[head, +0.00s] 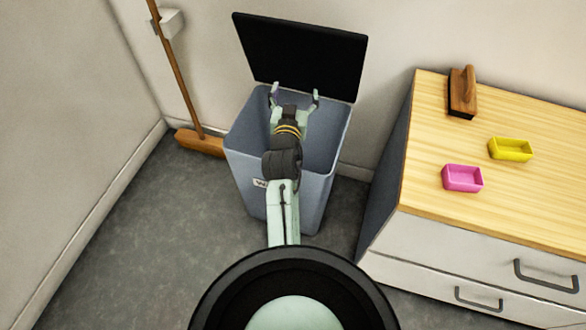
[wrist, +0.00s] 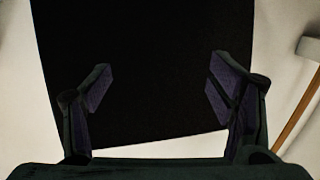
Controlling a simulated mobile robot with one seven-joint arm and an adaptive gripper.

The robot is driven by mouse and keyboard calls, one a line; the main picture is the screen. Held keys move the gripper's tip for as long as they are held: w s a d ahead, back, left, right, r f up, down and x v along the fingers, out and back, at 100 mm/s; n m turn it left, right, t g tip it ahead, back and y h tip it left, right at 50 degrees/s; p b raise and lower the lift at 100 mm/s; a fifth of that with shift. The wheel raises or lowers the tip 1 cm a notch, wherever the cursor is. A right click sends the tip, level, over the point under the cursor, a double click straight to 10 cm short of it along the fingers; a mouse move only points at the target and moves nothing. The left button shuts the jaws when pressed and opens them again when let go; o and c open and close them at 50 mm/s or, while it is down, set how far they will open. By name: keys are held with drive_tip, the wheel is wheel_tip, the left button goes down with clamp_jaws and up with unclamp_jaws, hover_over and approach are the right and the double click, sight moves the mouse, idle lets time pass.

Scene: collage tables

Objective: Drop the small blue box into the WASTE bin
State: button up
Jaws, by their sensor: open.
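The WASTE bin (head: 318,190) is a grey-blue bin on the floor against the back wall. Its black lid (head: 302,55) stands raised, and only the start of the label on its front shows past my arm. My gripper (head: 296,92) is over the bin's opening, in front of the lid. In the wrist view my gripper (wrist: 160,80) has its fingers wide apart with nothing between them, facing the black lid (wrist: 150,40). The small blue box is in neither view. My arm hides part of the bin's inside, and its floor cannot be made out.
A wooden-topped drawer cabinet (head: 430,150) stands right of the bin. On it are a pink tray (head: 462,178), a yellow tray (head: 510,149) and a brown wooden block with a handle (head: 462,95). A broom (head: 200,143) leans in the left corner. The floor at left is clear.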

drive_tip(key=shift+r, duration=2)
